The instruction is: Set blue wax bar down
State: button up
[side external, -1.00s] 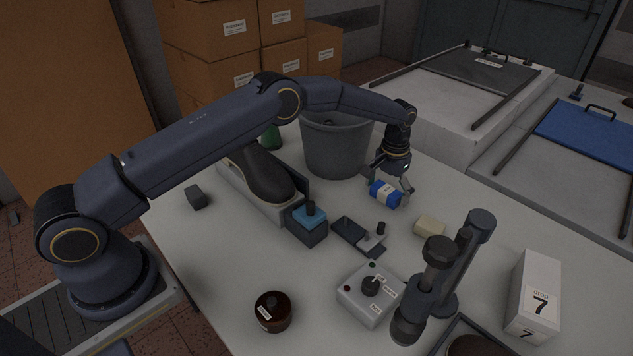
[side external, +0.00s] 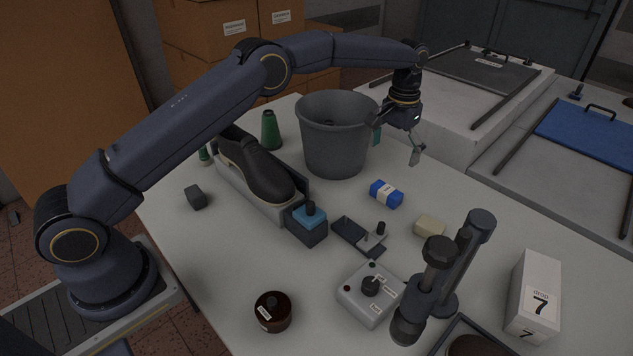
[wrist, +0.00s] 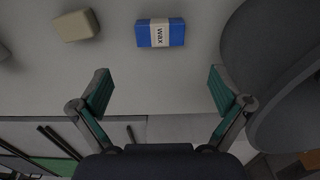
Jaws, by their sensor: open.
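The blue wax bar (side external: 386,193) lies on the table, with a pale label band around its middle. In the wrist view the bar (wrist: 175,33) shows the word "WAX" and sits beyond the fingertips, apart from them. My gripper (side external: 396,147) is raised above the table behind the bar, beside the grey bucket. Its fingers are spread wide with nothing between them, as the wrist view of my gripper (wrist: 160,92) also shows.
The grey bucket (side external: 334,140) stands close to my gripper. A cream block (side external: 429,227) lies right of the bar. A black shoe (side external: 258,168) on a stand, a small fixture (side external: 357,236) and a control box (side external: 370,293) are nearby. The table's far edge is behind the bar.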

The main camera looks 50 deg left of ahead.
jog(key=s+a+r+t, duration=0.2)
jog(key=s+a+r, duration=0.1)
jog(key=s+r, duration=0.6)
jog(key=s+a+r+t, duration=0.1)
jog(key=s+a+r, duration=0.2)
jog(key=s+r, duration=0.6)
jog(key=s+a+f+t, duration=0.1)
jog(key=s+a, duration=0.1)
jog(key=s, duration=0.8)
jog(key=s+a+f+t, duration=0.1)
jog(key=s+a, duration=0.1)
jog(key=s, duration=0.8)
jog(key=shift+s+f+t, duration=0.2)
jog(key=shift+f+t, duration=0.1)
